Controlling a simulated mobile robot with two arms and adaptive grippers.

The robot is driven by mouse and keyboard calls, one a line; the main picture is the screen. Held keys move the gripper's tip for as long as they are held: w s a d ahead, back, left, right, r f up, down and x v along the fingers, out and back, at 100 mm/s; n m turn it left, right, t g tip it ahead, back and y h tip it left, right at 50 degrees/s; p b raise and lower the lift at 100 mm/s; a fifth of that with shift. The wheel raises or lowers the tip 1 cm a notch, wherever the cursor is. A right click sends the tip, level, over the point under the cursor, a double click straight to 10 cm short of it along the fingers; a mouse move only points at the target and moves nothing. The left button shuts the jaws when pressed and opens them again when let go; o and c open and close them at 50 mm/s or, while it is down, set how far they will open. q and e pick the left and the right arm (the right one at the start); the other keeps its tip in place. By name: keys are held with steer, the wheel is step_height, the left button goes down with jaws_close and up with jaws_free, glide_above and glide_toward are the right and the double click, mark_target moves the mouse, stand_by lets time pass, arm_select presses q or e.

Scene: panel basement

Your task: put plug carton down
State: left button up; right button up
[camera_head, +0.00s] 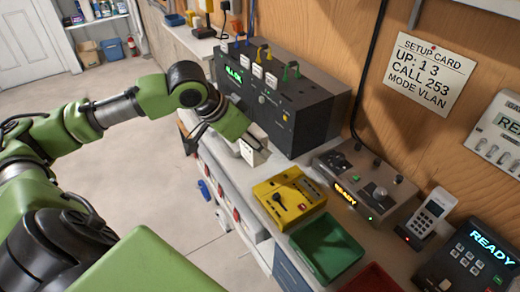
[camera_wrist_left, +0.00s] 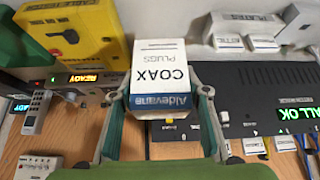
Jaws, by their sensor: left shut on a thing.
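The plug carton (camera_wrist_left: 160,68) is a small white box with a blue band, and its label reads COAX PLUGS. My left gripper (camera_wrist_left: 160,98) is shut on it, with one green finger on each side. In the head view the left gripper (camera_head: 243,140) is over the bench edge in front of the dark panel unit, and the carton (camera_head: 248,153) shows as a small white patch beneath it, partly hidden. I cannot tell whether the carton touches the bench. My right gripper is not in view.
The dark panel unit (camera_head: 300,112) stands behind the gripper. A yellow box (camera_head: 290,198), a green tray (camera_head: 326,249) and a grey READY unit (camera_head: 366,181) stand to the right. Small white labelled cartons (camera_wrist_left: 244,37) show in the wrist view. Open floor (camera_head: 135,180) lies left.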

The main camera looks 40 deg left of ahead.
arm_select(q)
steer(key=w+f, duration=0.2)
steer(key=shift+w+f, duration=0.15)
steer(key=shift+f, duration=0.2)
steer(key=shift+f+p, duration=0.65)
steer(key=shift+f, duration=1)
steer(key=shift+f, duration=0.1)
steer(key=o, duration=1.2)
steer(key=b+v, duration=0.1)
steer(key=v, duration=0.7)
steer(key=shift+a, duration=0.1)
steer(key=shift+d+b+v, duration=0.2)
steer(key=shift+b+v, duration=0.25)
steer(key=shift+v, duration=1.6)
